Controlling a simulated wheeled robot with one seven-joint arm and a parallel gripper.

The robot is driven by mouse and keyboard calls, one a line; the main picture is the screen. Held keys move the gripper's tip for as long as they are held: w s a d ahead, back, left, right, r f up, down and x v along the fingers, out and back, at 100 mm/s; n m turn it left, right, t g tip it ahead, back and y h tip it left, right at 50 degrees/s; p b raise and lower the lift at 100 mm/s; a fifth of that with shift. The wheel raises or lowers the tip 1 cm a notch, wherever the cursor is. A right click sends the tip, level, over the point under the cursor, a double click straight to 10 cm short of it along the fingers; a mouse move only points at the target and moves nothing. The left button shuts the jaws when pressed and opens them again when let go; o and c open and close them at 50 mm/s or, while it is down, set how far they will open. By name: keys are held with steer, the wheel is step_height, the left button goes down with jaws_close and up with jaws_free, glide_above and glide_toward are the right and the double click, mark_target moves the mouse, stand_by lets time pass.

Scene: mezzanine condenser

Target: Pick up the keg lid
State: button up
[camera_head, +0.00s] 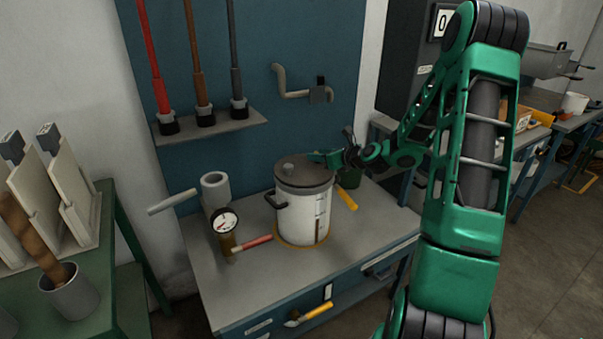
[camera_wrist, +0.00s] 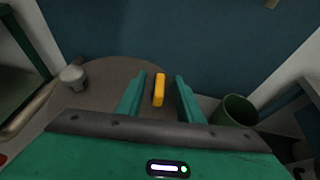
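A yellow bar shows beyond the gap. Whether a finger touches the lid I cannot tell.
A yellow-handled tool (camera_head: 347,199) and a green cup (camera_head: 352,177) are right of the keg. A wall shelf (camera_head: 212,127) holds several upright bars. The bench's front left is clear.

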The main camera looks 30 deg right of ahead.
steer(key=shift+w+a+f, duration=0.1)
steer(key=shift+w+f, duration=0.05)
steer(key=shift+w, duration=0.15)
steer(key=shift+c, duration=0.2)
jaws_close()
